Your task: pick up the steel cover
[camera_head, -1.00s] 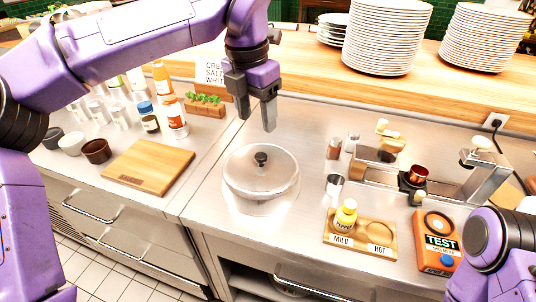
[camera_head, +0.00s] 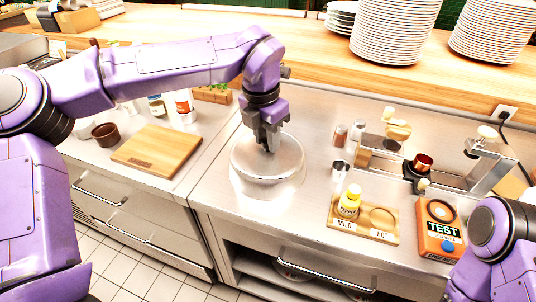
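The steel cover (camera_head: 287,157) is a round, shiny, shallow dome on the steel counter, left of the middle of the view. It appears to rest flat on the counter or on a round base under it. My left gripper (camera_head: 268,147) points down over the middle of the cover, its fingertips at the place of the dark knob. The knob is hidden behind the fingers, so I cannot tell whether they are closed on it. My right arm shows at the lower right; its gripper is out of view.
A wooden board (camera_head: 158,150) and a brown bowl (camera_head: 105,134) lie to the left. Plate stacks (camera_head: 395,30) stand on the shelf behind.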

